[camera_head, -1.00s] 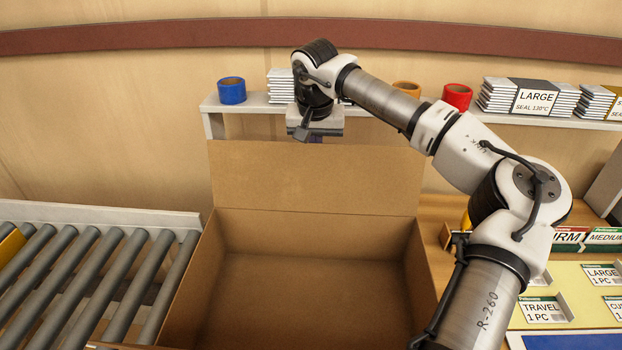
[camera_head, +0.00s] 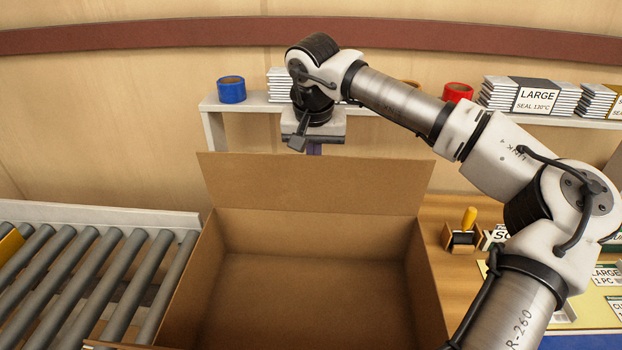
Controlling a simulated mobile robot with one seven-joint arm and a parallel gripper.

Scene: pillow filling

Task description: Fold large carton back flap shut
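The large carton (camera_head: 222,265) stands open in the lower middle, and its inside looks empty. My gripper (camera_head: 314,149) is just behind the flap's top edge, pointing down. Its fingers are mostly hidden by the flap, so I cannot see whether they are open or shut, nor whether they touch the flap.
A roller conveyor (camera_head: 90,265) lies left of the carton. A shelf (camera_head: 250,103) behind holds blue tape (camera_head: 231,89), red tape (camera_head: 457,91) and stacked label packs (camera_head: 534,97). A yellow-handled stamp (camera_head: 467,222) stands on the wooden table at right.

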